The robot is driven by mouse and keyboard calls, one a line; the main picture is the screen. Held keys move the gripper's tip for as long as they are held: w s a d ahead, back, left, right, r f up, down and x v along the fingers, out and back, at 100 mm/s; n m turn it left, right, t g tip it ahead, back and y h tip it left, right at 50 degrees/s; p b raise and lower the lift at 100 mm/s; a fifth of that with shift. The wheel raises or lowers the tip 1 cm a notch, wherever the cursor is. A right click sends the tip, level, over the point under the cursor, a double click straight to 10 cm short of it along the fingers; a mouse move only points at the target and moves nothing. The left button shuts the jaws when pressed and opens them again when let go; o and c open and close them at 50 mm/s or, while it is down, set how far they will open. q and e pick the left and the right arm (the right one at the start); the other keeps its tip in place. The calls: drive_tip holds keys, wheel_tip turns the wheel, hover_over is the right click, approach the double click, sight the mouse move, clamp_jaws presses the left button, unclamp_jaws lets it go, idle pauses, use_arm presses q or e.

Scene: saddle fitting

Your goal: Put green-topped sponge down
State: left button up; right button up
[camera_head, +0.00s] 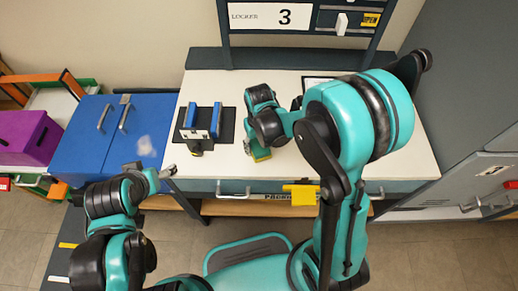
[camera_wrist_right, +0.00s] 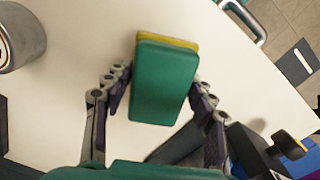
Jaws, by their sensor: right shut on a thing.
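The green-topped sponge (camera_wrist_right: 165,82) has a green face and a yellow layer along its far edge in the right wrist view. It sits between the two fingers of my right gripper (camera_wrist_right: 160,88), which is shut on it. In the head view the sponge (camera_head: 261,155) shows small near the front edge of the white tabletop, under my right gripper (camera_head: 252,145), which partly hides it. I cannot tell whether it touches the table. My left gripper (camera_head: 166,172) is left of the table's front corner, away from the sponge; its jaw opening is unclear.
The white table (camera_head: 390,160) has clear room. A dark mat (camera_head: 230,116) with a blue-sided fixture (camera_head: 216,119) lies left of the sponge. A grey cylinder (camera_wrist_right: 22,38) stands at the wrist view's left. A blue cabinet (camera_head: 90,150) is left of the table; locker drawers (camera_head: 340,20) stand behind.

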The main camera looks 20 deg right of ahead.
drive_tip(key=shift+f, duration=0.55)
drive_tip(key=shift+r, duration=0.1)
use_arm(q)
drive_tip(key=shift+f, duration=0.2)
use_arm(e)
drive_tip(key=shift+f+b, duration=0.3)
drive_tip(key=o, duration=1.1)
drive_tip(key=shift+s, duration=0.1)
drive_tip(key=shift+o, duration=1.1)
use_arm(q)
drive_tip(key=shift+f, duration=0.35)
